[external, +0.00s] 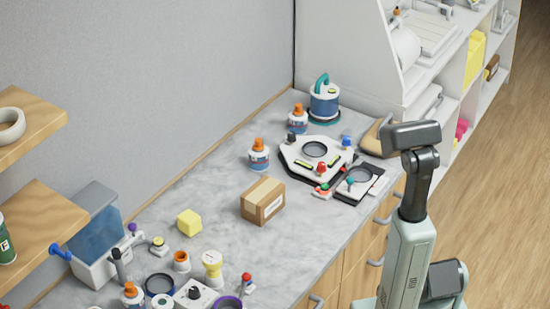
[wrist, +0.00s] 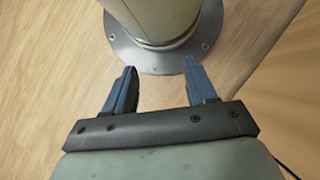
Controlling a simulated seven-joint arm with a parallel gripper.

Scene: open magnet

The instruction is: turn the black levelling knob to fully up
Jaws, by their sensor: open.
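A white plate with a round ring and small yellow-green level vials (external: 306,166) stands on the grey counter in the external view. The black knob (external: 291,138) is at its back left corner, with a blue knob (external: 346,142) at the right and a red knob (external: 321,168) at the front. How far up the black knob is turned is too small to tell. My gripper (wrist: 160,68) is open and empty in the wrist view, pointing at my own base above the wooden floor, away from the counter. My gripper's fingers cannot be made out in the external view.
A cardboard box (external: 262,201) stands in front of the plate. Glue-like bottles (external: 259,157) and a blue canister (external: 324,102) stand behind and left of it. A smaller black-framed stand (external: 362,180) adjoins it at right. Several small items crowd the counter's near end.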

